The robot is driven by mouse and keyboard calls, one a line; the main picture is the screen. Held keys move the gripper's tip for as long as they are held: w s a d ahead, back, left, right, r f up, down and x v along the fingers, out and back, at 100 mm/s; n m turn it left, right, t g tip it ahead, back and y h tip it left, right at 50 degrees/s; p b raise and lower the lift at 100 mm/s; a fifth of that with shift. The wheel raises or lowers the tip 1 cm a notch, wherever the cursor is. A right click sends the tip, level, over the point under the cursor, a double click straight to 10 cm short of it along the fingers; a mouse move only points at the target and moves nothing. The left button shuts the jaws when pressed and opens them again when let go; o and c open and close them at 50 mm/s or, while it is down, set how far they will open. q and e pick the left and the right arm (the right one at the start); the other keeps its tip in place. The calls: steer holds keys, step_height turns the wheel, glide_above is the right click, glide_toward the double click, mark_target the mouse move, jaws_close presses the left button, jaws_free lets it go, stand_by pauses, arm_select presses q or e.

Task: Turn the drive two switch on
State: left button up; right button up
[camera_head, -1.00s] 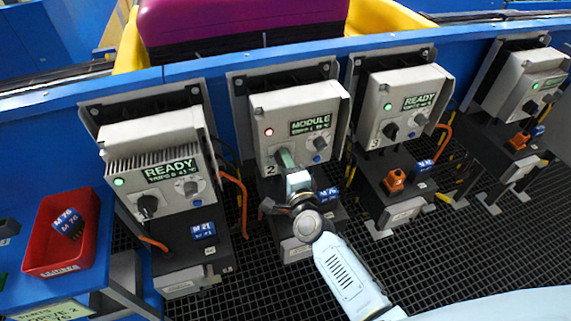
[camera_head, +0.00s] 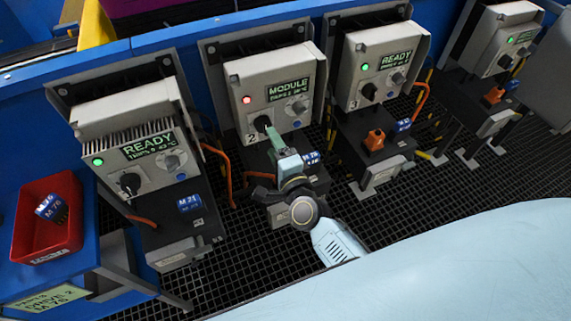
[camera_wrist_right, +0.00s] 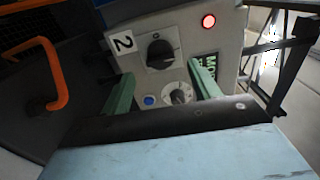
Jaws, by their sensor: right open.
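The drive two box (camera_head: 270,90) is a grey unit marked 2, with a red light (camera_head: 247,99) and a display reading MODULE. Its black rotary switch (camera_head: 262,124) shows in the right wrist view (camera_wrist_right: 160,53), beside the number 2 and above a blue button and a small grey dial (camera_wrist_right: 178,93). My right gripper (camera_head: 272,138) is in front of the box, close to the switch. In the right wrist view its green fingers (camera_wrist_right: 162,88) are apart with nothing between them gripped; the switch lies beyond the fingertips. My left gripper is not in view.
Drive one (camera_head: 135,140) at left and drive three (camera_head: 382,65) at right show READY and green lights. A red bin (camera_head: 48,225) with a blue module stands at far left. Orange cables (camera_head: 222,170) hang between the boxes. An orange plug (camera_head: 374,140) sits below drive three.

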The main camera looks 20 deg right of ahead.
steer(key=s, duration=0.7)
steer(key=shift+s+d, duration=0.15)
steer(key=shift+s, duration=0.25)
